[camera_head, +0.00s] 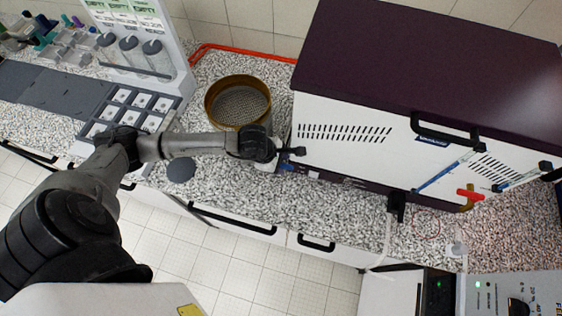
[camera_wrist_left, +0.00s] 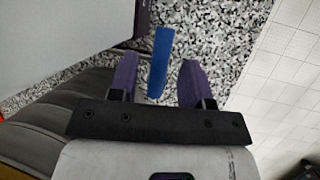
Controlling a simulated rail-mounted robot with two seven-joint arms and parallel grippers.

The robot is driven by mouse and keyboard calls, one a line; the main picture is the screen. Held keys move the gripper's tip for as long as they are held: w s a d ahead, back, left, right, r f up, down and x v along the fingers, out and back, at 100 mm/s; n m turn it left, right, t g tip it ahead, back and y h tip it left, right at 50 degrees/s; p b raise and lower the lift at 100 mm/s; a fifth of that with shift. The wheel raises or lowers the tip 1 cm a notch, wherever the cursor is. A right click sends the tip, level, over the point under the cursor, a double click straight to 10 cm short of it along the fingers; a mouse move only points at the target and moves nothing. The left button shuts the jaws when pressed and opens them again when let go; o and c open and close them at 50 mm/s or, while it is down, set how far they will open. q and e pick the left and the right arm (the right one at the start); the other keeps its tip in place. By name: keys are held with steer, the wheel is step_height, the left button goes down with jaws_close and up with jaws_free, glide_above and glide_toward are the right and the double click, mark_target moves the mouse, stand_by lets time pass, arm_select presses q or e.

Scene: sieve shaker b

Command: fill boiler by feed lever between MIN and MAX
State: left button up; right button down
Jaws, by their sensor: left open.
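The boiler, a white box (camera_head: 350,155) with a dark maroon top, stands at the right in the head view. A blue lever (camera_head: 286,167) shows at its lower left corner; it also shows in the left wrist view (camera_wrist_left: 159,60). My left gripper (camera_head: 292,154) is beside that corner. In the wrist view my left gripper (camera_wrist_left: 158,80) is open, with the blue lever in line with the gap between its purple fingers. Contact cannot be told. Two slanted blue gauge tubes (camera_head: 440,178) are on the boiler's front; MIN and MAX marks are not readable. My right gripper is not in view.
A brass sieve (camera_head: 238,100) stands behind my left arm. A red-handled tap (camera_head: 470,194) and a black spout (camera_head: 396,206) are at the boiler's front.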

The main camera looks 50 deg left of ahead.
arm_select(q)
steer(key=shift+w+d+f, duration=0.15)
steer(key=shift+f, duration=0.25)
steer(key=shift+c, duration=0.2)
jaws_close()
